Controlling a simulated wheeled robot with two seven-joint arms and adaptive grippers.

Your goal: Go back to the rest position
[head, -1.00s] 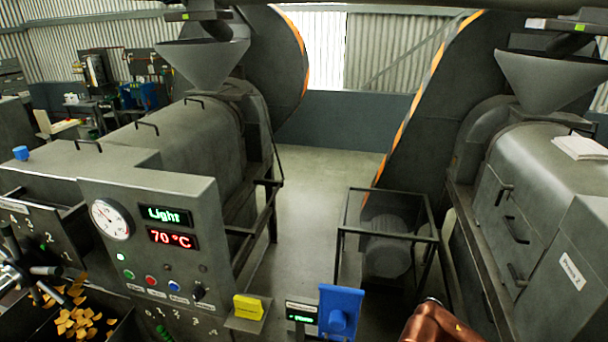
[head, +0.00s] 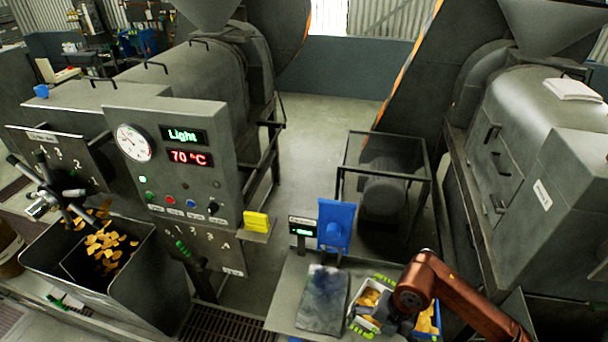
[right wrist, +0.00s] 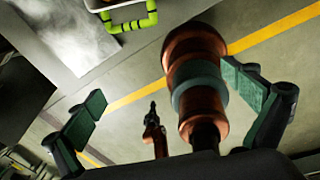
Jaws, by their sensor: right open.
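My copper-brown right arm (head: 462,295) comes in from the lower right in the head view. It bends over a white and blue bin with green trim (head: 352,321) that holds orange-yellow pieces; its hand end is hard to make out there. In the right wrist view my right gripper (right wrist: 165,102) is open, its two dark green pads far apart. A copper part with a dark ring shows between and behind the pads; I cannot tell that the pads touch it. The bin's green handle shows at the top of that view.
A grey table (head: 283,313) holds a dark plate (head: 323,296) and a blue device (head: 335,225). A control panel (head: 172,170) reading Light and 70 °C stands left, above a trough (head: 150,275) of orange pieces. A press machine (head: 540,150) stands right. The central floor (head: 318,150) is clear.

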